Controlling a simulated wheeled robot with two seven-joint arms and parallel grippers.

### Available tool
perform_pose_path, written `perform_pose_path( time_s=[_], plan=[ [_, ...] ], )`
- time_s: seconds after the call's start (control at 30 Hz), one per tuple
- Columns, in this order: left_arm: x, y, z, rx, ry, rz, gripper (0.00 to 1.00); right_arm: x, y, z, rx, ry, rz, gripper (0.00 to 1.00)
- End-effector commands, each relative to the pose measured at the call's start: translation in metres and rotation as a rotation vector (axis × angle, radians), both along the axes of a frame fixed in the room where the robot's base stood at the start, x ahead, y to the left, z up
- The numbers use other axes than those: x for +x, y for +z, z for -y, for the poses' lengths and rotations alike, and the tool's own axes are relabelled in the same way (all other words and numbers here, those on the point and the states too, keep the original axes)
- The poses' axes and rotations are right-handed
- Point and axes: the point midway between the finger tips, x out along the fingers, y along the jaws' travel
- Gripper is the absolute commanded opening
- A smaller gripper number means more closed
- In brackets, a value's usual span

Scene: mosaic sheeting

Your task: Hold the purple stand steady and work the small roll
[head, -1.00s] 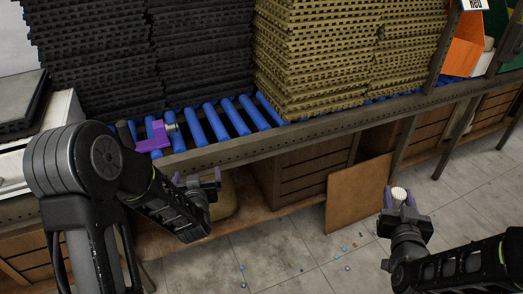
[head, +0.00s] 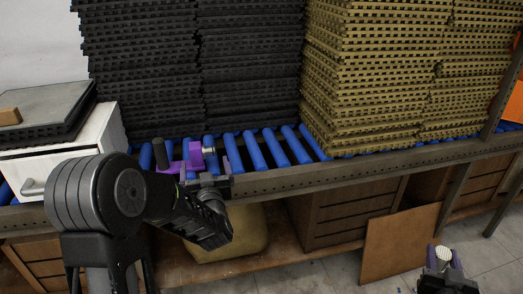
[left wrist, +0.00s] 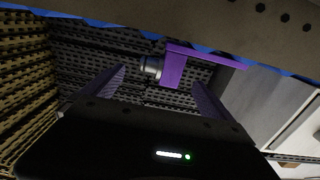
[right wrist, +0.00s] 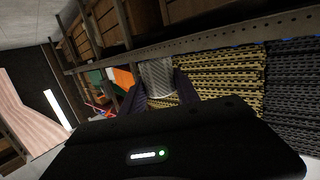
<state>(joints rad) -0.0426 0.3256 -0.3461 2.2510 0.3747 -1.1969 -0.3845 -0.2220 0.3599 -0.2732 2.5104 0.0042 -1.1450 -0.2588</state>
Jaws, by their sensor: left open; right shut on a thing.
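The purple stand (head: 195,153) sits on the blue rollers at the left, with a dark upright cylinder and a small metal knob on it. My left gripper (head: 205,176) is open and empty, just in front of the stand. In the left wrist view the stand (left wrist: 175,68) shows beyond and between the fingers (left wrist: 155,92), with no clear contact. My right gripper (head: 443,262) is low at the right, shut on the small whitish roll (head: 443,253). The roll (right wrist: 157,78) shows ribbed or meshed in the right wrist view, upright between the fingers.
Stacks of black mats (head: 190,70) and tan mats (head: 375,80) stand behind the blue rollers (head: 255,151). A metal rail (head: 290,180) runs along the front edge. A white drawer unit (head: 60,160) is at the left. A brown board (head: 400,240) leans below.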

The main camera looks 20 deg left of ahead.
Motion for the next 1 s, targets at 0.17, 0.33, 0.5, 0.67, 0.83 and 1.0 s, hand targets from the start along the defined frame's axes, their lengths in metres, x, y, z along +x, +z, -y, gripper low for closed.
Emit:
perform_pose_path(
  time_s=[0.17, 0.33, 0.5, 0.67, 0.83, 1.0],
  plan=[
    [0.023, -0.001, -0.019, 0.001, 0.003, -0.001, 0.97, 0.000, -0.001, 0.000, 0.000, 0.000, 0.000, 0.00],
    [0.049, -0.001, -0.039, 0.001, 0.002, 0.000, 0.97, 0.000, -0.001, 0.000, 0.000, 0.000, 0.000, 0.00],
    [0.070, -0.001, -0.054, 0.002, 0.002, -0.001, 0.97, 0.000, -0.002, 0.000, 0.000, 0.000, 0.000, 0.00],
    [0.080, -0.001, -0.061, 0.000, 0.001, -0.001, 0.97, 0.000, -0.002, 0.000, 0.000, 0.000, 0.000, 0.00],
    [0.082, 0.000, -0.063, 0.000, 0.000, 0.000, 0.97, 0.000, -0.002, 0.000, 0.000, 0.000, 0.001, 0.00],
    [0.082, 0.000, -0.063, -0.001, 0.000, -0.001, 0.96, 0.000, -0.002, 0.000, 0.000, 0.000, 0.000, 0.00]
  ],
)
